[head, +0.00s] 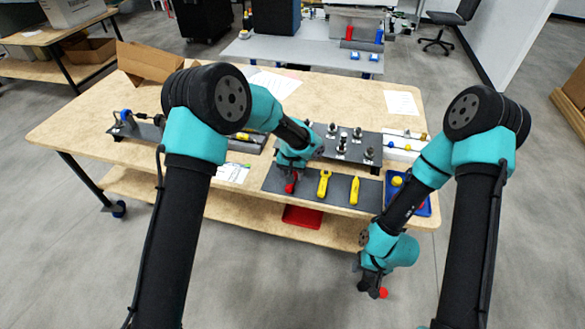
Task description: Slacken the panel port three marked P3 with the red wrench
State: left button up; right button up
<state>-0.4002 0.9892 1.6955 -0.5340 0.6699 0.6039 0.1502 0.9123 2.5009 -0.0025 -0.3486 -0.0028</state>
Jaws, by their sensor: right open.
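The dark panel (373,141) stands on the right half of the table with several upright ports on it. Their markings are too small to read, so I cannot tell which is P3. A red tool (291,187), seemingly the red wrench, is at the left end of the dark mat (308,191) in front of the panel. My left gripper (290,176) is down at the red tool and partly hides it; whether its fingers are closed on it cannot be made out. My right gripper (371,290) is open, low in front of the table's front edge, away from the panel.
Two yellow tools (324,183) lie on the mat, right of the red one. A blue tray (424,207) is at the table's right end. A red bin (302,217) sits on the lower shelf. A small red thing (383,293) shows beside my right gripper.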

pick_arm(q)
jog(key=shift+f, duration=0.65)
jog(key=shift+c, duration=0.5)
grip_shut()
jog(key=shift+r, duration=0.1)
jog(key=shift+s+a+r, duration=0.1)
jog(key=shift+s+r, duration=0.15)
jog(key=shift+r, duration=0.75)
jog(key=shift+s+a+r, duration=0.1)
jog(key=shift+s+r, duration=0.1)
jog(key=shift+r, duration=0.75)
jog(key=shift+s+r, duration=0.25)
jog(key=shift+r, duration=0.75)
jog(key=shift+m, duration=0.3)
